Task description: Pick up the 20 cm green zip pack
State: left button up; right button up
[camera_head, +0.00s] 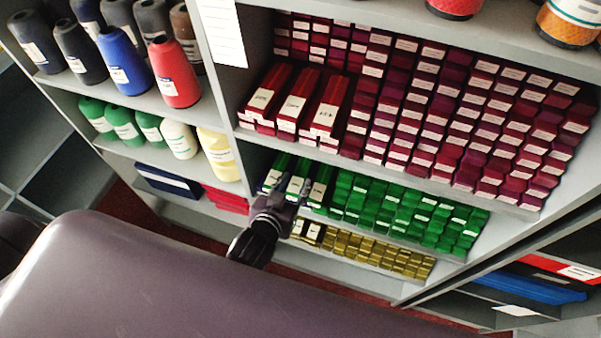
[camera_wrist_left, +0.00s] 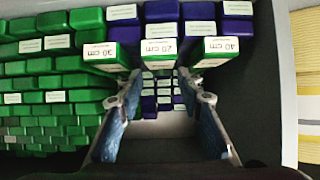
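Three long green zip packs with white end labels stick out of the green shelf row. In the left wrist view their labels read upside down: the 20 cm pack (camera_wrist_left: 160,47) is in the middle, the 30 cm pack (camera_wrist_left: 105,52) left of it, the 40 cm pack (camera_wrist_left: 216,48) right of it. The middle pack also shows in the head view (camera_head: 298,181). My left gripper (camera_head: 288,191) is at the front of these packs. In the wrist view its fingers (camera_wrist_left: 160,84) are apart, one toward each side of the 20 cm pack's end. My right gripper is not in view.
Stacked green packs (camera_head: 400,215) fill the shelf beside the three. Dark red packs (camera_head: 430,110) fill the shelf above, gold packs (camera_head: 370,252) the one below. A shelf side wall (camera_wrist_left: 287,80) is close on the right in the wrist view. Thread cones (camera_head: 120,62) stand at upper left.

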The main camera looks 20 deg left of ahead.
aim_at(300, 174)
pick_arm(q)
jog(key=shift+p+x, duration=0.45)
jog(key=shift+x, duration=1.9)
jog(key=c, duration=0.8)
jog(key=shift+s+r, duration=0.1)
